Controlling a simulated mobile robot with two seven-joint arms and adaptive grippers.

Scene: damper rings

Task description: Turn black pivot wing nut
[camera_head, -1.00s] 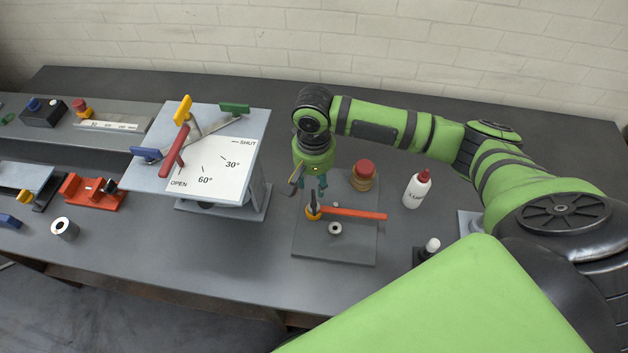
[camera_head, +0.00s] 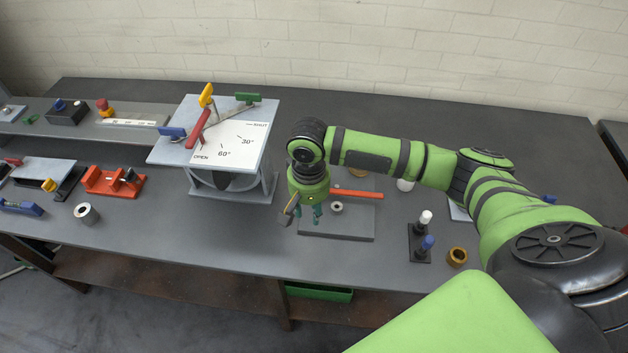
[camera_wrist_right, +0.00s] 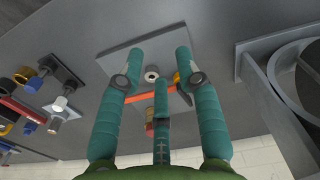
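My right gripper (camera_head: 316,215) hangs over the left edge of the grey plate (camera_head: 345,228). An orange-red bar (camera_head: 357,194) lies along the plate behind the gripper. In the wrist view the bar (camera_wrist_right: 137,97) runs behind the fingers to a yellow part (camera_wrist_right: 176,77) by the right-hand finger. A small dark piece (camera_wrist_right: 186,98) shows there, partly covered; I cannot tell whether it is the black wing nut. In the head view that end of the bar is hidden. My left gripper is not in view.
A pale ring (camera_head: 336,208) sits on the plate. A damper stand (camera_head: 268,160) with coloured handles is left of my gripper. Bare bench lies in front of the plate.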

